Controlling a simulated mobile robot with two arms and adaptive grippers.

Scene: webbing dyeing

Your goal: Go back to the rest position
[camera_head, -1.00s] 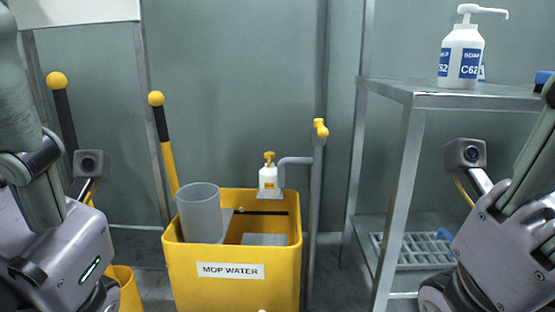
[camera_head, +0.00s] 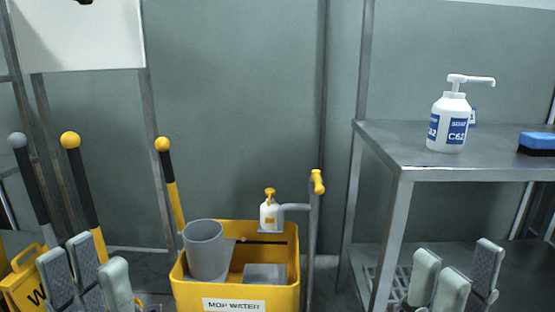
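My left gripper (camera_head: 98,272) is at the bottom left with its grey padded fingers pointing up, spread apart and with nothing between them. My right gripper (camera_head: 460,272) is at the bottom right, in front of the metal table's lower part, also with its fingers up, apart and empty. Only the finger ends show; the palms and arms are below the picture edge. No object is seen in contact with either gripper.
The yellow mop water bucket (camera_head: 236,305) stands between the grippers and holds a grey cup (camera_head: 204,252). A metal table (camera_head: 400,150) at right bears a white pump bottle (camera_head: 448,122) and a blue brush (camera_head: 538,141). Poles with knobs (camera_head: 70,140) stand at left.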

